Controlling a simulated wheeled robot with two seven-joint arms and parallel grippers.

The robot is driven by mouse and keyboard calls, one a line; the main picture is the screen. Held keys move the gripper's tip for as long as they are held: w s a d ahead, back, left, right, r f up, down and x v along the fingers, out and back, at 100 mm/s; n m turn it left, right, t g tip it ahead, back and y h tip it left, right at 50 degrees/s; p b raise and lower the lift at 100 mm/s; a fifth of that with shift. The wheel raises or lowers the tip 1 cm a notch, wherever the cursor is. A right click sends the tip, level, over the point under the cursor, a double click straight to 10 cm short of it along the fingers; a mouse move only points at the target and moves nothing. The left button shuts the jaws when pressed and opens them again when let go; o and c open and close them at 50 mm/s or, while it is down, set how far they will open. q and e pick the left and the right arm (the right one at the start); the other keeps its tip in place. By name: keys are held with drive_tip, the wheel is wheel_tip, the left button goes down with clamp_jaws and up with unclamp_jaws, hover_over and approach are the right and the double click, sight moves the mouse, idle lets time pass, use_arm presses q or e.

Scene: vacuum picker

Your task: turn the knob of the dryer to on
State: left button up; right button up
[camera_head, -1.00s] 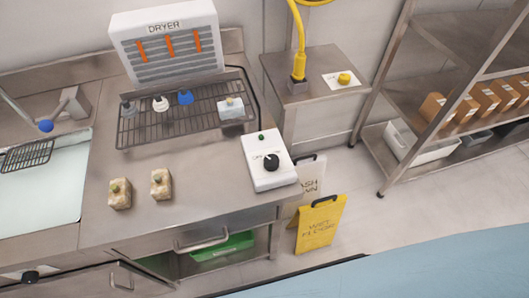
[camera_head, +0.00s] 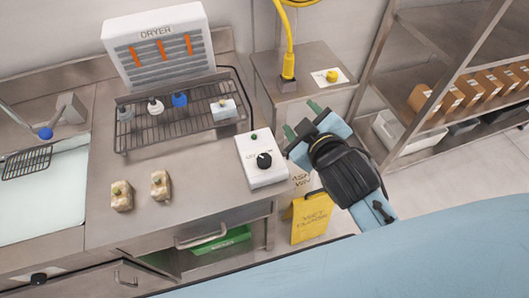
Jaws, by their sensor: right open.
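The dryer (camera_head: 160,48) is a white box marked DRYER with a grey slatted front and orange strips, at the back of the steel counter. Its white control box (camera_head: 254,173) sits at the counter's right end, with a black round knob (camera_head: 264,160) and a small green button or light (camera_head: 253,137) on top. The lettering beside the knob is too small to read. My right gripper (camera_head: 301,119) is open and empty, its green-tipped fingers up and to the right of the knob, apart from it. My left gripper is not in view.
A wire rack (camera_head: 180,118) before the dryer holds several small items. Two beige blocks (camera_head: 160,185) stand on the counter. A sink (camera_head: 45,200) is at left. A side table (camera_head: 270,75) carries a yellow-cabled plug. A yellow floor sign (camera_head: 311,217) and shelving (camera_head: 430,90) are at right.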

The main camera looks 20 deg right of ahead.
drive_tip(key=w+a+r+n+t+y, duration=0.2)
drive_tip(key=a+r+n+t+y, duration=0.3)
drive_tip(key=r, duration=0.3)
drive_tip(key=w+a+r+n+t+y, duration=0.25)
drive_tip(key=a+r+n, duration=0.25)
drive_tip(key=r+n, duration=0.25)
drive_tip(key=s+a+r+n+g+y, duration=0.1)
drive_tip(key=s+a+n+g+y, duration=0.2)
drive_tip(key=a+n+g+y, duration=0.45)
drive_tip(key=s+a+r+n+g+y, duration=0.25)
drive_tip(key=n+g, duration=0.25)
drive_tip(key=n, duration=0.6)
drive_tip(key=s+a+n+g+y, duration=0.4)
drive_tip(key=n+g+y, duration=0.15)
drive_tip(key=n, duration=0.45)
drive_tip(key=n+g+h, duration=0.3)
drive_tip(key=n+h, duration=1.2)
drive_tip(key=h, duration=0.8)
hover_over(264, 158)
wheel_tip(264, 158, down, 19)
wheel_tip(264, 158, down, 12)
drive_tip(key=shift+f+p, duration=0.15)
drive_tip(key=shift+p, duration=0.4)
